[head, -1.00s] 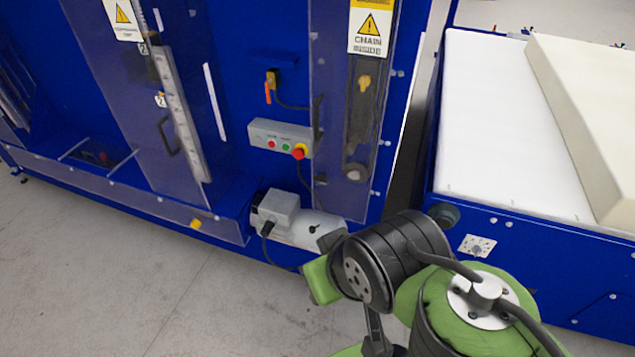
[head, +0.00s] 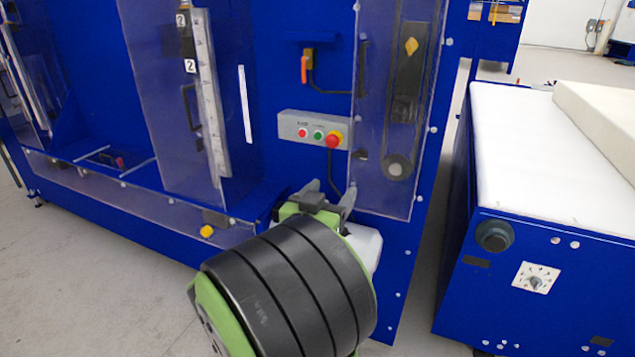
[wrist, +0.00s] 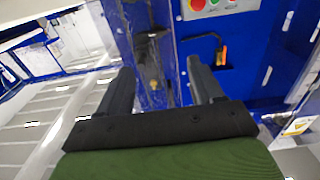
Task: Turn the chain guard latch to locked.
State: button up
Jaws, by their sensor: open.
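The clear chain guard (head: 430,110) is a tall panel on the blue machine, with a dark bar and a round pulley behind it. A yellow diamond-shaped piece (head: 411,46) shows at its upper part; a yellow piece (wrist: 154,86) also shows between the fingers in the wrist view. Dark fittings (head: 361,155) sit along the guard's left edge. I cannot tell which piece is the latch, or its setting. My gripper (head: 329,190) is open and empty, below the control box and left of the guard's lower end. In the wrist view its fingers (wrist: 161,72) are apart.
A grey control box (head: 312,130) with buttons and a red stop knob is left of the guard. An orange lever (head: 304,69) with a cable is above it. A foam table (head: 560,250) stands at right, past a narrow gap. Grey floor lies open at left.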

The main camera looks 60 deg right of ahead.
aim_at(359, 157)
jog(key=d+p, duration=0.1)
jog(key=d, duration=0.4)
jog(key=w+d+p, duration=0.1)
jog(key=d, duration=0.4)
jog(key=w+d+p, duration=0.1)
jog(key=d, duration=0.4)
jog(key=shift+d+r, duration=0.2)
jog(key=shift+d, duration=0.15)
jog(key=c, duration=1.1)
